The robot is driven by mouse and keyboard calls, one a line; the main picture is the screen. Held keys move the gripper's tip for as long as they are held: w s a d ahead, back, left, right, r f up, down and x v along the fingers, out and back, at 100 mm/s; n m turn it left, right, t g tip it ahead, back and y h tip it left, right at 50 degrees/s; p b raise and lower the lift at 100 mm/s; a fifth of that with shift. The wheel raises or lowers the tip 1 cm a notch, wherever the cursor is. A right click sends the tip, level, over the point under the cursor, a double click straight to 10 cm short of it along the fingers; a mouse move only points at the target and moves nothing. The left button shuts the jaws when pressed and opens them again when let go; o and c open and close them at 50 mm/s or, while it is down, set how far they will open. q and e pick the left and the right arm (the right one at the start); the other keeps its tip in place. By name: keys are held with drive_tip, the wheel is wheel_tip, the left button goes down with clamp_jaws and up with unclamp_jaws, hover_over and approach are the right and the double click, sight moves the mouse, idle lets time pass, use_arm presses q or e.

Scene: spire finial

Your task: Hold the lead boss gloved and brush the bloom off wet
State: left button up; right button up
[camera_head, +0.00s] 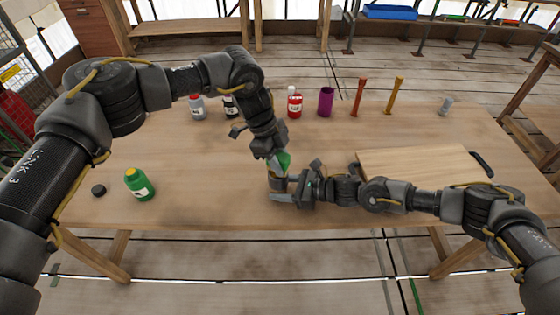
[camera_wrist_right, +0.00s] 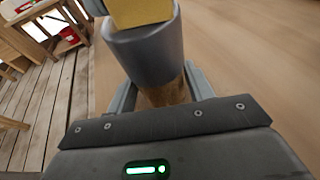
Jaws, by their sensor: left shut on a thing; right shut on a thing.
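My right gripper (camera_head: 279,190) is shut on an upright cylindrical piece with a grey upper part and a brown lower part, near the table's front middle. In the right wrist view the grey part (camera_wrist_right: 148,50) stands above the fingers and the brown part (camera_wrist_right: 168,92) sits between them. My left gripper (camera_head: 277,157) comes down from above and is shut on a green thing (camera_head: 283,161). A yellow block (camera_wrist_right: 140,12) sits at the grey part's top in the right wrist view, seeming to touch it. I cannot tell whether the block and green thing are one object.
A green bottle (camera_head: 139,184) and black disc (camera_head: 98,190) stand at left. Behind are a grey bottle (camera_head: 197,107), red-and-white bottle (camera_head: 294,103), purple cup (camera_head: 325,102), orange tool (camera_head: 358,97) and yellow tool (camera_head: 394,96). A wooden board (camera_head: 425,160) lies at right.

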use_arm(q)
drive_tip(key=shift+s, duration=0.5)
drive_tip(key=shift+a+r, duration=0.1)
drive_tip(key=a+r, duration=0.5)
drive_tip(key=r, duration=0.2)
idle(0.5)
use_arm(e)
drive_tip(key=o, duration=0.8)
use_arm(q)
drive_tip(key=shift+f, duration=0.1)
use_arm(e)
drive_tip(key=shift+o, duration=0.2)
